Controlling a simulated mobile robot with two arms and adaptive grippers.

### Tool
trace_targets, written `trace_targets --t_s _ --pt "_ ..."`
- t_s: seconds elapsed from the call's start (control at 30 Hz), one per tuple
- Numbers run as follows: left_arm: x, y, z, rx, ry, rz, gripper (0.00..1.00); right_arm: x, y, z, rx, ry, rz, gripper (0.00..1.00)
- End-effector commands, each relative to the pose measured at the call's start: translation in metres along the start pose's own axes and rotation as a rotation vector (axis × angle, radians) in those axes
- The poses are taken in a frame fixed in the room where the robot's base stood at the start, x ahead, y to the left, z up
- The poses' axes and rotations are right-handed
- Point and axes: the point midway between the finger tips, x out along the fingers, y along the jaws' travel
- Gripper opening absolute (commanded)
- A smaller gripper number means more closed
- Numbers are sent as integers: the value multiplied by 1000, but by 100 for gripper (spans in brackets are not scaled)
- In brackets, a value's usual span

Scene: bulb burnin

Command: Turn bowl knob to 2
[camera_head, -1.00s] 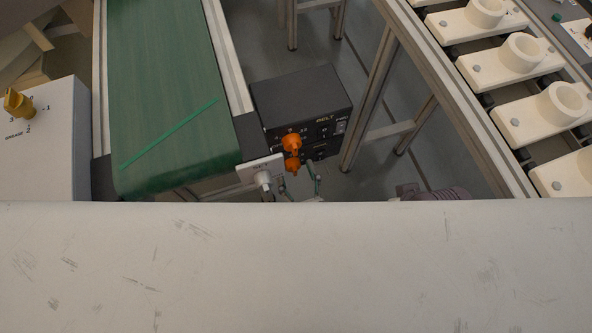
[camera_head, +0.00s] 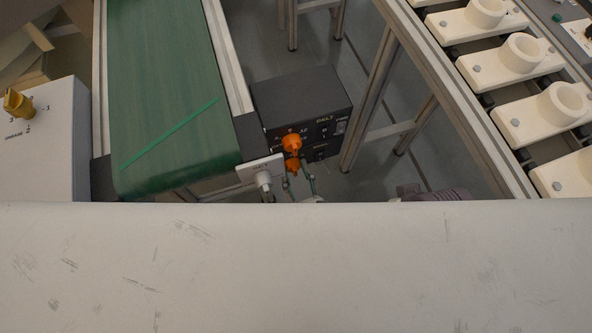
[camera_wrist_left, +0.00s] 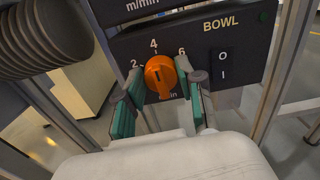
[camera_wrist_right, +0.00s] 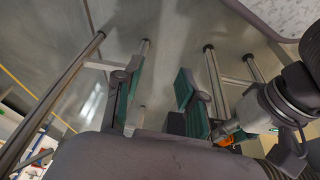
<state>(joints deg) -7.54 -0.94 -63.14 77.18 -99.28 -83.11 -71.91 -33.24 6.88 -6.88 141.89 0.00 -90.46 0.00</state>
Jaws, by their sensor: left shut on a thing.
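The BOWL knob is an orange dial (camera_wrist_left: 161,77) on a dark panel with 2, 4 and 6 printed around it, seen in the left wrist view. A dark slot shows on its face; I cannot tell exactly which number it points to. My left gripper (camera_wrist_left: 159,100) has its green-padded fingers on either side of the knob and is shut on it. In the head view the knob (camera_head: 293,167) is the lower orange one, with the left gripper (camera_head: 300,184) partly hidden in front. My right gripper (camera_wrist_right: 153,98) is open and empty in the right wrist view.
The dark control box (camera_head: 300,97) carries another orange knob (camera_head: 291,142) above, under BELT. A green conveyor (camera_head: 165,100) lies left of it, and a white box with a yellow knob (camera_head: 18,103) farther left. A rack of white holders (camera_head: 522,60) stands right.

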Motion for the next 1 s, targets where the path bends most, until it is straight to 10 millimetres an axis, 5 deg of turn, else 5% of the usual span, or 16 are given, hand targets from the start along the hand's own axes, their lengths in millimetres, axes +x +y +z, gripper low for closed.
trace_targets --t_s 0.83,1.0 --pt "0 3 -3 -705 0 1 3 21 -1 6 0 2 0 40" --pt "0 3 -3 -827 0 0 3 23 -4 -30 -6 171 -7 40"
